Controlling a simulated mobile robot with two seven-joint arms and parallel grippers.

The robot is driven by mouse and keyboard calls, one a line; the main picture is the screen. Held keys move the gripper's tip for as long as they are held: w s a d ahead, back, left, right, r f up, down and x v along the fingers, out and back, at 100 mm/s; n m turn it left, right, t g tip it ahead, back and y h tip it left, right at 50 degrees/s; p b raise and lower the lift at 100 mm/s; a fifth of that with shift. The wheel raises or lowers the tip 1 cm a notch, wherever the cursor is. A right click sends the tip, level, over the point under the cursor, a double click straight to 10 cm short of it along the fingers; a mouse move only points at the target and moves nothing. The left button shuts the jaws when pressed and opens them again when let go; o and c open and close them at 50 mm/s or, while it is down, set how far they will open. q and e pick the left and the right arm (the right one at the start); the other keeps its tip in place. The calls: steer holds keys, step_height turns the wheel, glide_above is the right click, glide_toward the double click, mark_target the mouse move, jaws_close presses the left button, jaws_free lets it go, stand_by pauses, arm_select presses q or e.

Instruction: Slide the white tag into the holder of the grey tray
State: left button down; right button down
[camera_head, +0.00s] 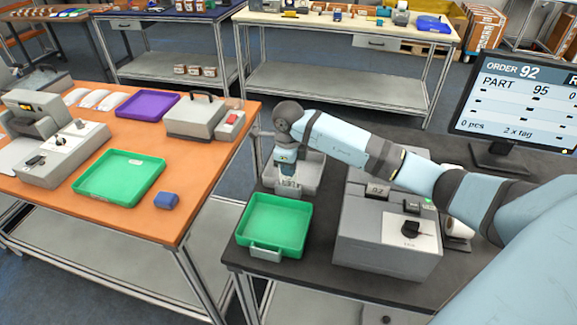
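My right gripper (287,183) points down over the near-left part of the small grey tray (311,172) on the dark table. The gripper and wrist cover much of that tray, and its tag holder cannot be made out. The fingers are small here, and I cannot tell whether they are open or shut. Something pale shows at the fingers, but I cannot tell whether it is the white tag. I cannot pick out the white tag anywhere else. My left gripper is not in view.
A green tray (275,226) with a grey front holder stands at the dark table's near-left corner. A grey machine (386,236) stands right of it, under my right arm. A monitor (515,97) stands at the back right. The orange table (215,150) lies left, across a gap.

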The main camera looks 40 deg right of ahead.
steer(key=c, duration=1.3)
jaws_free()
step_height(320, 180, up, 14)
steer(key=shift+f+b, duration=0.1)
steer(key=shift+b, duration=0.65)
steer(key=shift+s+f, duration=0.1)
